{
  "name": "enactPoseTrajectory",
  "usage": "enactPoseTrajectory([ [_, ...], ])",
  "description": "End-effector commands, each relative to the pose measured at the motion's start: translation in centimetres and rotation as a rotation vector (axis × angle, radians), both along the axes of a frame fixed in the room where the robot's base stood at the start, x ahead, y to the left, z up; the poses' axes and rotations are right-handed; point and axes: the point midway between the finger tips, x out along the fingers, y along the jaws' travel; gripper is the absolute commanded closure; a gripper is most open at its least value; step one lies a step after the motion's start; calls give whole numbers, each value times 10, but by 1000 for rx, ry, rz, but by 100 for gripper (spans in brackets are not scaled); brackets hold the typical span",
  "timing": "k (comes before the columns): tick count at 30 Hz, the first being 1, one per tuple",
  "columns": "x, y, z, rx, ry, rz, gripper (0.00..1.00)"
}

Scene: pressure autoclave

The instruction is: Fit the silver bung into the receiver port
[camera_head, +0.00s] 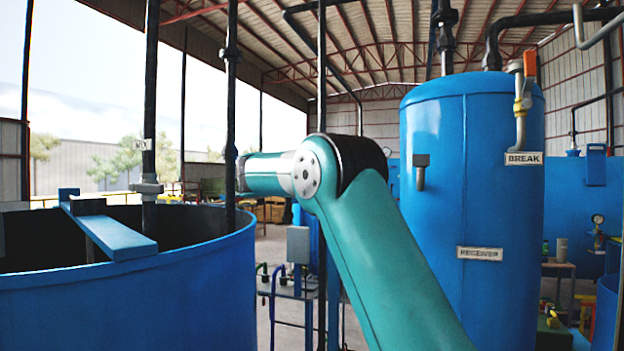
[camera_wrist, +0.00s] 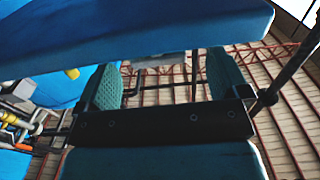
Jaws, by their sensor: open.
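The blue receiver tank (camera_head: 470,200), with a white RECEIVER label (camera_head: 480,253), stands right of centre in the head view. A short grey fitting (camera_head: 421,172) sticks out of its upper side; I cannot tell whether it is the receiver port. A small grey cylinder (camera_head: 562,250) stands on a bench behind the tank on the right; I cannot tell whether it is the silver bung. My gripper (camera_wrist: 165,82) shows in the wrist view with its two teal-padded fingers apart and no clear object held between them.
A large open blue vat (camera_head: 130,300) fills the lower left, with a blue beam (camera_head: 110,230) across its rim. Black vertical pipes rise near it. A grey box (camera_head: 298,244) and valves stand behind my arm. A blue surface (camera_wrist: 130,30) spans the top of the wrist view.

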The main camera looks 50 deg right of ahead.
Motion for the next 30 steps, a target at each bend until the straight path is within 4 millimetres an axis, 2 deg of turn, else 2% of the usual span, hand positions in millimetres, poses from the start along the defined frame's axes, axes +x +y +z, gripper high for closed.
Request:
enactPoseTrajectory([
  [1,1,-9,6,0,4,-5,6],
  [6,9,-27,3,0,1,-2,6],
  [15,11,-32,-1,0,0,0,6],
  [22,11,-31,-1,0,0,0,59],
  [30,11,-31,0,0,0,0,61],
])
